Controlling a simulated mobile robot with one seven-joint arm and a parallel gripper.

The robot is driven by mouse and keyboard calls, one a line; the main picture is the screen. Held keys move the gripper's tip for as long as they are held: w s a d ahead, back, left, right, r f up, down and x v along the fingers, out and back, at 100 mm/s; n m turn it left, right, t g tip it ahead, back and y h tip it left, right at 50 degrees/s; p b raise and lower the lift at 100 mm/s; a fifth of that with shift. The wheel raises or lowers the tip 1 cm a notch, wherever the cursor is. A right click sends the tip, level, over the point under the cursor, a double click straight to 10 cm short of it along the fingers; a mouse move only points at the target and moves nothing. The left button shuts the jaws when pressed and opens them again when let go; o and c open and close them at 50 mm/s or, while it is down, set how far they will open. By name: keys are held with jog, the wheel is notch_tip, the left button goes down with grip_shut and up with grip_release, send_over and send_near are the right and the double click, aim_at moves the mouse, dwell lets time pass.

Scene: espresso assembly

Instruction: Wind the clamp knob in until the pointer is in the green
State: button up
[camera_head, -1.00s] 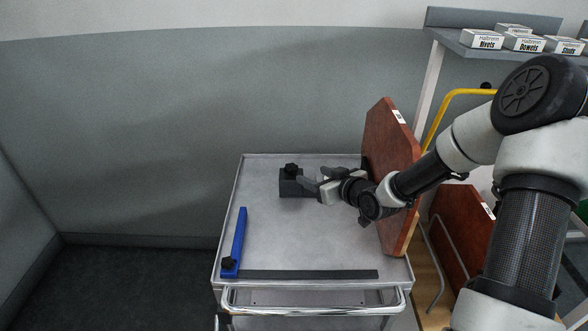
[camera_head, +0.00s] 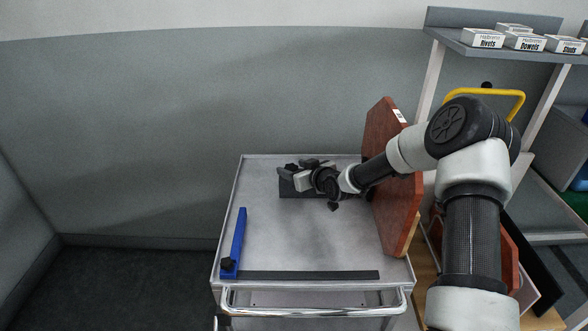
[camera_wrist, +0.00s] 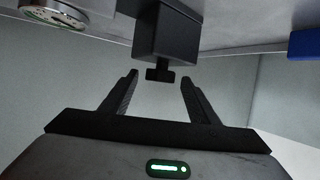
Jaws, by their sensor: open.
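The clamp knob (camera_wrist: 160,74) is a small black T-shaped grip on a dark block (camera_wrist: 167,33) in the wrist view. In the head view the block (camera_head: 297,190) stands at the back of the cart, and my arm hides much of it; I cannot pick out the knob there. My gripper (camera_wrist: 159,83) is open, its two fingers on either side of the knob with gaps showing. In the head view my gripper (camera_head: 286,172) is over the block. A round silver-rimmed dial (camera_wrist: 62,13) is cut off at the wrist view's top left; I cannot read its pointer.
The grey cart top (camera_head: 285,240) is clear in the middle. A blue bar (camera_head: 239,235) with a black knob lies at left, a dark strip (camera_head: 308,274) along the front. A reddish-brown panel (camera_head: 392,180) stands upright at right, close to my arm.

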jog(key=c, duration=1)
jog(key=shift+a+f+b, duration=0.15)
jog(key=shift+a+b, duration=0.05)
jog(key=shift+b, duration=0.25)
jog(key=shift+c, duration=0.2)
jog(key=shift+s+a+f+m+t+h+b, duration=0.15)
jog(key=shift+m+t+h+b, duration=0.25)
jog(key=shift+m+h+b, duration=0.8)
jog(key=shift+h+b, duration=0.1)
jog(key=shift+b, duration=0.2)
jog(key=shift+r+m+t+h, duration=0.25)
jog(key=shift+m+t+h, duration=0.15)
jog(key=shift+h, duration=0.1)
jog(key=o, duration=1)
jog(key=shift+o, duration=0.2)
jog(key=shift+r, duration=0.1)
jog(key=p+v, duration=0.1)
jog(key=v, duration=1.6)
jog(key=shift+s+d, duration=0.15)
jog(key=shift+d, duration=0.05)
